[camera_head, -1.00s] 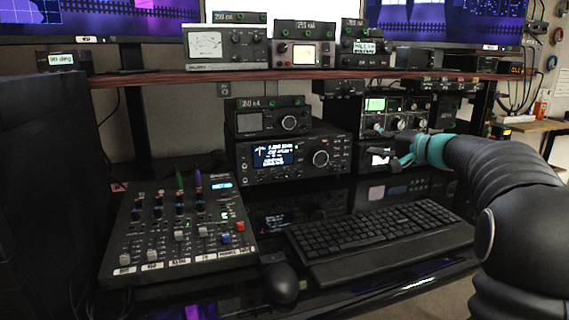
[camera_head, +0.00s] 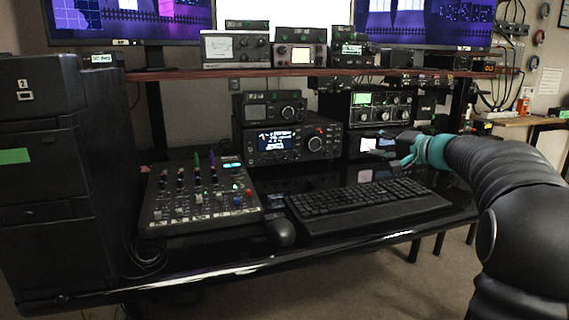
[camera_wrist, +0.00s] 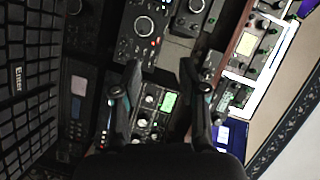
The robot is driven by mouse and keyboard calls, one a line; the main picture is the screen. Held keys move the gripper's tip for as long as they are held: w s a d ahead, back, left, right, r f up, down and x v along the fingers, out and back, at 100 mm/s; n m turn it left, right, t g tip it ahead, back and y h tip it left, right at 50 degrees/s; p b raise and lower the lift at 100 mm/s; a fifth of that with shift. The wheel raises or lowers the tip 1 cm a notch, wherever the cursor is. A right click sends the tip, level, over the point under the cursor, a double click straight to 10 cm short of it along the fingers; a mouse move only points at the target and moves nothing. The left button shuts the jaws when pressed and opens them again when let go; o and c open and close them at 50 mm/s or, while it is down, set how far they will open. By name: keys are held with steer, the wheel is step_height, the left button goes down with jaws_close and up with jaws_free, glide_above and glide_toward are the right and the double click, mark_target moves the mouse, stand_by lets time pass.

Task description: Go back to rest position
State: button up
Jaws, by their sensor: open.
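My gripper (camera_head: 392,146) is at the right in the head view, at the end of my dark arm with a teal band. It is above the right part of the desk, in front of the tuner unit (camera_head: 382,108) with a green display and several knobs. In the wrist view my gripper (camera_wrist: 152,84) has its two dark fingers apart, with nothing between them but the equipment beyond. The tuner's green display (camera_wrist: 168,102) and knobs show between the fingers there. My gripper appears apart from the knobs, and it hides part of the lower right equipment in the head view.
A black keyboard (camera_head: 365,204), a mouse (camera_head: 281,233) and a mixer panel (camera_head: 199,197) lie on the glossy desk. A radio (camera_head: 287,142) stands behind them. A wooden shelf (camera_head: 200,74) with small meters runs above. A dark cabinet (camera_head: 55,170) stands at left. Floor in front is clear.

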steer(key=s+a+f+n+g+h, duration=0.1)
steer(key=s+a+f, duration=0.2)
steer(key=s, duration=0.3)
steer(key=s+a+f+n+g+h+b, duration=0.1)
steer(key=s+a+f+g, duration=0.1)
steer(key=s+a, duration=0.3)
steer(key=s+a+f+n+g+h, duration=0.1)
steer(key=s+a+f+g, duration=0.1)
steer(key=s, duration=0.6)
steer(key=shift+a+f, duration=0.8)
steer(key=shift+a, duration=0.1)
steer(key=s+d+f+n+g+h+b, duration=0.1)
steer(key=s+d+f+h, duration=0.1)
steer(key=s+f, duration=0.5)
steer(key=s+d+f+n+g+h, duration=0.1)
steer(key=s+f+h, duration=0.4)
steer(key=s, duration=1.2)
step_height(320, 180, down, 3)
steer(key=shift+d+f+n+b, duration=0.2)
steer(key=shift+d+n+b, duration=0.2)
steer(key=shift+n, duration=0.3)
